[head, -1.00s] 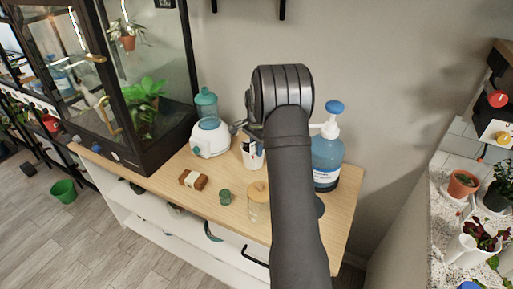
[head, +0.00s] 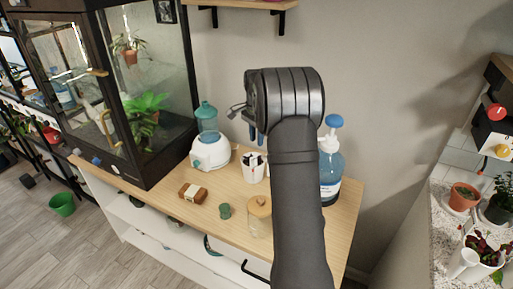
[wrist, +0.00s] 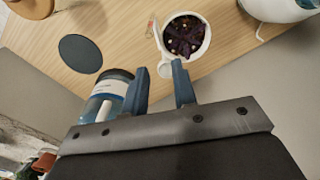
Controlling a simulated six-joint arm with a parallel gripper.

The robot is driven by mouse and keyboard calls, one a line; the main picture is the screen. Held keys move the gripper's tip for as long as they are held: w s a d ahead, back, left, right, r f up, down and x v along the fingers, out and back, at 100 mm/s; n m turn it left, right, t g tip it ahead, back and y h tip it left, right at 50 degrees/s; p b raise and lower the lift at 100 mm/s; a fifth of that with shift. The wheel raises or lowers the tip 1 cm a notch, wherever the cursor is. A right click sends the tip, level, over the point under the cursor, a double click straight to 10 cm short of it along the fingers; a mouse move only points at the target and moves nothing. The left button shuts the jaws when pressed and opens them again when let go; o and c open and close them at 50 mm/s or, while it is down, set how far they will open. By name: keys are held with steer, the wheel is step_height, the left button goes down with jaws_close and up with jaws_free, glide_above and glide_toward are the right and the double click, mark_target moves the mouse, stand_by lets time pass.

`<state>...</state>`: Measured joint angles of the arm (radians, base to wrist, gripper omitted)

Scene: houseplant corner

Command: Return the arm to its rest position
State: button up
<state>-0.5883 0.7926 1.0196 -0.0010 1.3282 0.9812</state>
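My gripper (wrist: 160,68) shows two blue fingers with a clear gap between the tips in the wrist view. Nothing is held between them. In the head view its blue fingers (head: 255,134) hang above the wooden cabinet top, behind my dark arm. A white cup (head: 252,172) stands below the fingers. In the wrist view the cup (wrist: 202,50) has dark contents and lies just beyond the fingertips, apparently apart from them. A blue pump bottle (head: 330,170) stands right of my arm and is partly hidden by it; its label shows in the wrist view.
A white device with a teal tank (head: 208,138) stands left of the cup. A glass case (head: 150,100) stands left. A wall shelf (head: 235,4) is above. A dark disc (wrist: 80,54) lies flat.

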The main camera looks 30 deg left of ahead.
steer(key=shift+r, duration=0.45)
steer(key=shift+f, duration=0.1)
step_height(320, 180, down, 12)
steer(key=shift+r, duration=1.9)
steer(key=shift+f, duration=0.1)
